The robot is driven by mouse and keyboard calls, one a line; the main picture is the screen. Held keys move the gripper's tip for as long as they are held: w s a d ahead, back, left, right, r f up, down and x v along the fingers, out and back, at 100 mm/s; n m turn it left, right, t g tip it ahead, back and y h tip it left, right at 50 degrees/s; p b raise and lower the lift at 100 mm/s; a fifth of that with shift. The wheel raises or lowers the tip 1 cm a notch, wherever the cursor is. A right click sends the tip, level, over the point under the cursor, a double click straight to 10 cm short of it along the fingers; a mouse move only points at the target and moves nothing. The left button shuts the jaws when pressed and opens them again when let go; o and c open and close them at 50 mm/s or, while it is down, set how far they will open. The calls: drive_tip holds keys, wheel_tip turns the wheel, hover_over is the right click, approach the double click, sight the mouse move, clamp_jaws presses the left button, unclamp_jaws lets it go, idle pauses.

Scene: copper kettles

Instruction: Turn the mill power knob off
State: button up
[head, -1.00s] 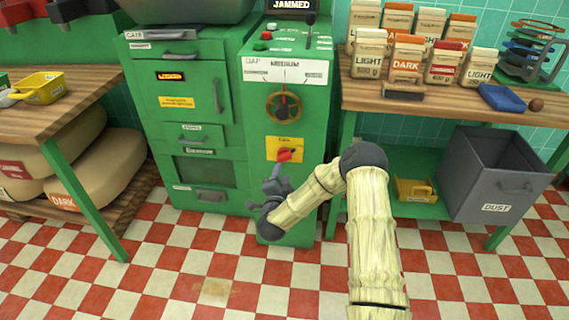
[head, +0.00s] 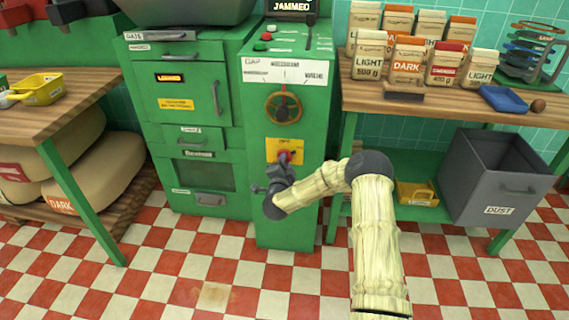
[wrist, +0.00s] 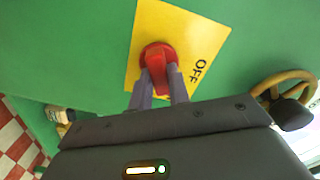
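The mill power knob is a red knob (wrist: 158,55) on a yellow plate (wrist: 198,38) marked OFF, on the green mill front. The handle fills the space between the fingers, and I see no clear gap. The word OFF is to the right of the knob in the wrist view. The handle's far end is partly hidden by my gripper.
Above the knob is a round brass handwheel (head: 283,107) under a white dial; it shows at the right of the wrist view. A wooden bench (head: 440,104) with several bags and a grey dust bin (head: 500,180) stand to the right. The checkered floor in front is clear.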

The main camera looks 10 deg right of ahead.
clamp_jaws()
drive_tip(key=shift+r+n+p, duration=0.1)
drive_tip(key=shift+n+p, duration=0.25)
drive_tip(key=shift+n, duration=0.05)
drive_tip(key=shift+a+n+p, duration=0.15)
drive_tip(key=shift+n+p, duration=1.15)
drive_tip(key=shift+n, duration=1.5)
drive_tip(key=shift+a+n+p, duration=0.1)
drive_tip(key=shift+n+p, duration=1.15)
drive_tip(key=shift+n, duration=1.55)
drive_tip(key=o, duration=0.8)
unclamp_jaws()
drive_tip(key=shift+c, duration=0.2)
drive_tip(key=shift+s, duration=0.1)
